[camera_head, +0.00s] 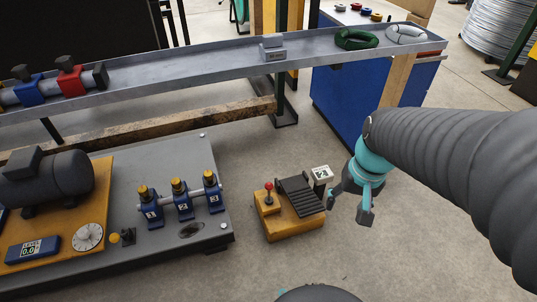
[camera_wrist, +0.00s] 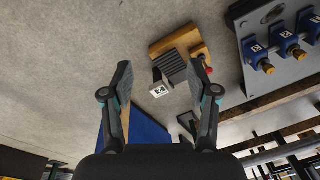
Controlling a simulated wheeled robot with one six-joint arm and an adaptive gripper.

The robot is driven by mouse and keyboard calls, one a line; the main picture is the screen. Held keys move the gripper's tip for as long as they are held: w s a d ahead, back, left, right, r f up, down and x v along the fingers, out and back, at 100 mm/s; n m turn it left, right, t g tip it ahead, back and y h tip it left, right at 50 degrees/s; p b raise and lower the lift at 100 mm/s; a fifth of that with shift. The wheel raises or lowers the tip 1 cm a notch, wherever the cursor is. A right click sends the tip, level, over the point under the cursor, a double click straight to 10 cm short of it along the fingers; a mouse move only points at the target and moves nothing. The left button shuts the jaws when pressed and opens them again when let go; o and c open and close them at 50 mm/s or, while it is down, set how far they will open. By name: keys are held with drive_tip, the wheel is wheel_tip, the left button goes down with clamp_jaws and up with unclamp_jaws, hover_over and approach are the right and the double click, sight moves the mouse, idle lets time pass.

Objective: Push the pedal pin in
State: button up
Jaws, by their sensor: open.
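The foot pedal is a black ribbed plate (camera_head: 299,197) on a yellow base (camera_head: 290,228) standing on the floor. A small pin with a red ball top (camera_head: 268,186) stands upright at the left of the plate. A grey bracket with a white label (camera_head: 321,173) is at its right rear. My gripper (camera_head: 348,212) is open and empty, right of the pedal and apart from it. In the wrist view, the ribbed plate (camera_wrist: 173,67) shows between the fingers (camera_wrist: 161,72). The red top (camera_wrist: 209,69) shows beside the right fingertip, partly hidden by it.
A grey machine bed (camera_head: 200,262) with numbered blue valves (camera_head: 180,206) stands left of the pedal. A metal trough (camera_head: 210,70) runs above and behind, over a wooden beam (camera_head: 150,125). A blue cabinet (camera_head: 345,105) stands behind. Floor in front of the pedal is clear.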

drive_tip(key=w+a+f+m+g+y+b, duration=0.1)
drive_tip(key=w+a+f+m+g+y, duration=0.15)
drive_tip(key=f, duration=0.45)
drive_tip(key=w+a+f+m+g+y+b, duration=0.1)
drive_tip(key=w+f+m+y, duration=0.2)
drive_tip(key=f, duration=0.4)
drive_tip(key=m+t+y, duration=0.6)
drive_tip(key=m+t, duration=0.3)
drive_tip(key=m, duration=0.7)
approach(272, 186)
drive_tip(key=b+x, duration=0.1)
drive_tip(key=x, duration=1)
drive_tip(key=shift+w+a+r, duration=0.1)
drive_tip(key=shift+a, duration=0.1)
clamp_jaws()
